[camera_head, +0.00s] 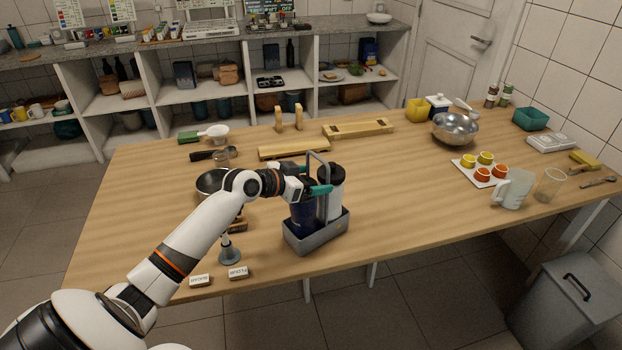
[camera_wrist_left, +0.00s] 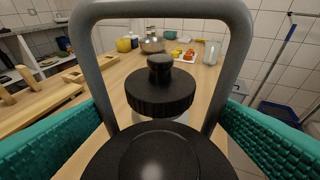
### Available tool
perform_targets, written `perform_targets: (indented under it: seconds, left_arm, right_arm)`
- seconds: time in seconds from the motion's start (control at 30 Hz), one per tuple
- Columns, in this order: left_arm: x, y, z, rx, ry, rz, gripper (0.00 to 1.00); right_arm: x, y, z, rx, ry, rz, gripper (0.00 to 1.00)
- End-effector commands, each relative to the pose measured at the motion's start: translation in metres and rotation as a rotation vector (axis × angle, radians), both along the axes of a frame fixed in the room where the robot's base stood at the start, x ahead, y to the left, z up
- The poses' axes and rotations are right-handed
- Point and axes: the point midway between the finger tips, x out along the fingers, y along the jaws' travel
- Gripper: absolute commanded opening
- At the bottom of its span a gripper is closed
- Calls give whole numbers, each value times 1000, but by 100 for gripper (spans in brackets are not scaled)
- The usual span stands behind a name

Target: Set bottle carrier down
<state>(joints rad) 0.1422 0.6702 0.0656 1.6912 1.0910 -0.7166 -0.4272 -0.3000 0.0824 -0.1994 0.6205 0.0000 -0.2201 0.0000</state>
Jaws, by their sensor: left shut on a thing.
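The grey bottle carrier (camera_head: 327,237) is near the front edge of the table (camera_head: 410,210), upright, with an arched handle (camera_head: 318,155). It holds a dark blue bottle (camera_head: 302,218) and a white bottle with a black lid (camera_head: 337,193). I cannot tell whether its base touches the wood. My left gripper (camera_head: 312,187) is shut on the carrier, its teal fingers at the handle. In the left wrist view the handle (camera_wrist_left: 162,10) arches over two black lids (camera_wrist_left: 160,92), with a teal finger on each side. My right gripper is not in view.
Two small labelled blocks (camera_head: 238,272) and a grey-footed stand (camera_head: 229,256) are left of the carrier. A dark bowl (camera_head: 211,184) is partly behind my arm. A wooden board (camera_head: 293,149) lies behind. A white tray of cups (camera_head: 484,171) and a jug (camera_head: 511,192) are at right. Bare wood lies between.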

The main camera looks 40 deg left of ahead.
Motion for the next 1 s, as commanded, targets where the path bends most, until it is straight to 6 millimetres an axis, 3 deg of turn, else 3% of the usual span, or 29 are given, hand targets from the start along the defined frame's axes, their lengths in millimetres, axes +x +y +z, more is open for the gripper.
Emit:
perform_targets:
  seconds: [0.23, 0.27, 0.37, 0.67, 1.0]
  left_arm:
    - [1, 0, 3, 0, -12, 2, 38]
    - [0, 0, -2, 1, -1, 1, 86]
    - [0, 0, -2, 1, -1, 1, 100]
    - [-4, 2, -1, 2, -1, 0, 100]
    - [-57, 18, 20, 6, 1, -2, 100]
  right_arm:
    - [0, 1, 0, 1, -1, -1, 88]
    - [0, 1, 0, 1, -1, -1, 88]
    - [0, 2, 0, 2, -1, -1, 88]
    - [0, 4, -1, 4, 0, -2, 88]
    - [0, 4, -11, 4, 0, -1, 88]
